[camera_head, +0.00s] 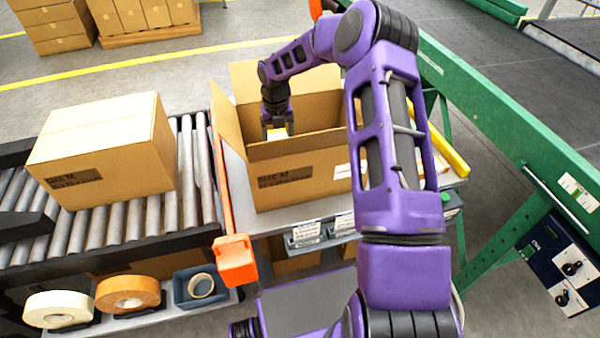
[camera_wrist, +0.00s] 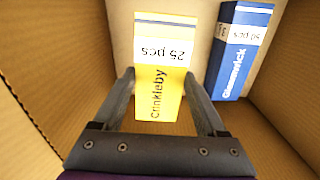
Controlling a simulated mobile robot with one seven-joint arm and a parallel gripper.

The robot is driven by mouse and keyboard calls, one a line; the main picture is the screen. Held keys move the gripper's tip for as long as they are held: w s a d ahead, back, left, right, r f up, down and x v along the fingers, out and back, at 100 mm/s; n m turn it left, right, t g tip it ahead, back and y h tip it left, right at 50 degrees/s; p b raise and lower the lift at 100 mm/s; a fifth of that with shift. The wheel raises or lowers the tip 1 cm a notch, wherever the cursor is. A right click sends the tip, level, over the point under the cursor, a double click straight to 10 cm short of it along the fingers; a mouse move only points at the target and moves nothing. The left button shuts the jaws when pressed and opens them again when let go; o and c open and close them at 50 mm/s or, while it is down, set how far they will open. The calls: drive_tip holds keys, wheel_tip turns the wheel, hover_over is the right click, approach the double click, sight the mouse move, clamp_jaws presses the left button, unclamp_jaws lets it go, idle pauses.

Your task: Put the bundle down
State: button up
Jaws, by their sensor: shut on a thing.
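My gripper (camera_head: 277,128) reaches down into an open cardboard box (camera_head: 318,182) on the grey table. In the wrist view my gripper (camera_wrist: 160,76) is shut on a yellow bundle (camera_wrist: 160,96) with a white band reading "25 pcs" and the name "Crinkleby". The fingers lie on its two sides. The bundle is inside the box; I cannot tell whether it touches the bottom. A blue bundle (camera_wrist: 238,52) with a white "50 pcs" band lies in the box to its right, with a gap between them.
The box flaps stand open, and its walls (camera_wrist: 52,72) surround my gripper closely. A closed carton (camera_head: 110,150) sits on the roller conveyor (camera_head: 130,228) at left. An orange post (camera_head: 235,262) stands between conveyor and table. A green machine frame (camera_head: 500,120) is at right.

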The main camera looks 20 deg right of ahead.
drive_tip(key=shift+w+f+n, duration=0.1)
drive_tip(key=shift+f+n, duration=0.3)
drive_tip(key=shift+f, duration=0.15)
wheel_tip(320, 180, down, 9)
drive_tip(key=shift+f+b, duration=0.15)
drive_tip(key=shift+b, duration=0.6)
drive_tip(key=shift+f, duration=0.2)
drive_tip(key=o, duration=1.4)
drive_tip(key=shift+r, duration=0.1)
wheel_tip(320, 180, up, 12)
drive_tip(key=shift+r+p, duration=0.15)
drive_tip(key=shift+p, duration=0.75)
